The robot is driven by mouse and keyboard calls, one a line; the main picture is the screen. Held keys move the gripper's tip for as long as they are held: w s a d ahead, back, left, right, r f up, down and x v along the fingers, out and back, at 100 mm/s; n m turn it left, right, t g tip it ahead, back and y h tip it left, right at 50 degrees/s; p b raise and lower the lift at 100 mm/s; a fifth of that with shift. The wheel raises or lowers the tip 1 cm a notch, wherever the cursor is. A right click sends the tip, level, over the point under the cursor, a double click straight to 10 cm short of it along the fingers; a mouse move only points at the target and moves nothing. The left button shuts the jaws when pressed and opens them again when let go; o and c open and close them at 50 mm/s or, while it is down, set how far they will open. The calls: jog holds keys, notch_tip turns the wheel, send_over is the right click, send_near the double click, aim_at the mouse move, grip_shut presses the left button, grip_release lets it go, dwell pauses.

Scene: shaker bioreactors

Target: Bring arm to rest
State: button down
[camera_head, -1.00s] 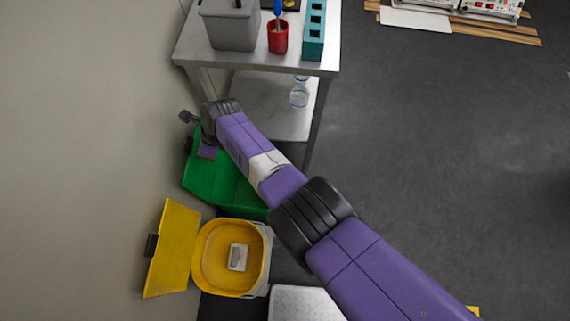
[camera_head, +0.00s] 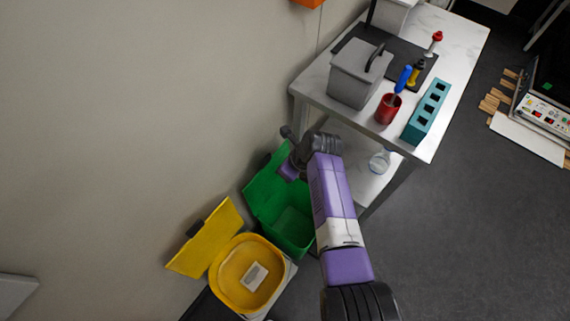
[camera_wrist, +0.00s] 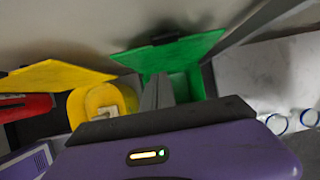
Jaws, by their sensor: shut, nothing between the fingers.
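My gripper (camera_wrist: 158,88) shows in the wrist view as two grey fingers pressed together with nothing between them. The fingers extend over the open green bin (camera_wrist: 186,82). The fingers cannot be made out clearly in the head view.
A yellow-lidded bin (camera_head: 225,275) stands open with a pale object inside. A wall is at the left; open floor lies right.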

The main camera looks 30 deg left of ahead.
jog(key=shift+d+r, duration=0.35)
jog(key=shift+r, duration=0.25)
